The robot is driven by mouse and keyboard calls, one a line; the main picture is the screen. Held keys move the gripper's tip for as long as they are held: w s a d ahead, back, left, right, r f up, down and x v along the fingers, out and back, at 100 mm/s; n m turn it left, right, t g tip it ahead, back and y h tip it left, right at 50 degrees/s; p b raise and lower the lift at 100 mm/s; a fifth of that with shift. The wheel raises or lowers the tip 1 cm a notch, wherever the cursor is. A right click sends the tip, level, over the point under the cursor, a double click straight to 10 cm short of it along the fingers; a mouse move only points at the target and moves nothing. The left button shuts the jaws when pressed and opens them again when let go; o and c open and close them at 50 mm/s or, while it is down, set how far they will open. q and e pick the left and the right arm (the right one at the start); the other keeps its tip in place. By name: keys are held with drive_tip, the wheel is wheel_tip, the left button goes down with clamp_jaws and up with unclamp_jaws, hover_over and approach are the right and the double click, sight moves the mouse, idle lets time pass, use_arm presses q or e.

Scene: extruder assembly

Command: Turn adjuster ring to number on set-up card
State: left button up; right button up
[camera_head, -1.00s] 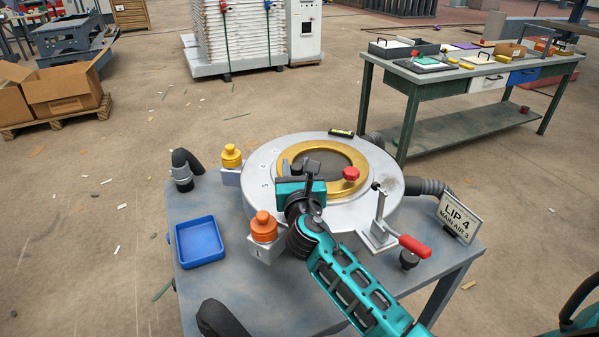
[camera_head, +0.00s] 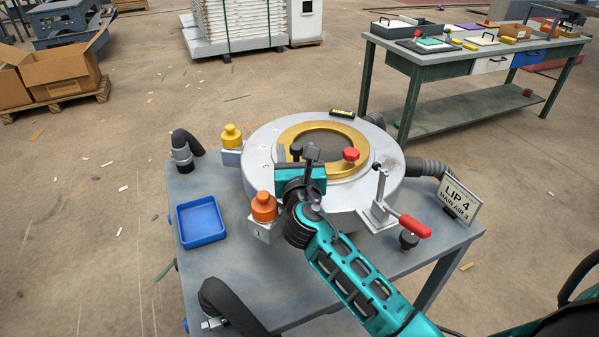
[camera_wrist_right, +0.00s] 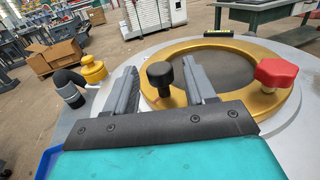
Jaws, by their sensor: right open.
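The gold adjuster ring (camera_head: 345,132) lies on a round silver housing (camera_head: 384,184) with number marks at its left. It carries a red knob (camera_head: 351,154), also in the right wrist view (camera_wrist_right: 276,72), and a black knob (camera_wrist_right: 160,76). My right gripper (camera_head: 297,158) is over the ring's near left side. In the wrist view its open fingers (camera_wrist_right: 160,88) appear on either side of the black knob; contact cannot be told. The set-up card (camera_head: 460,199) reads "LIP 4, MAIN AIR 3" and stands at the table's right. My left gripper is out of view.
An orange knob (camera_head: 263,207) stands close to the left of my right gripper, with a yellow knob (camera_head: 231,135) behind it. A red-handled lever (camera_head: 412,226) stands at the right. A blue tray (camera_head: 200,221) sits at the left. Black hoses flank the housing.

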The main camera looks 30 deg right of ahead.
drive_tip(key=v, duration=1.1)
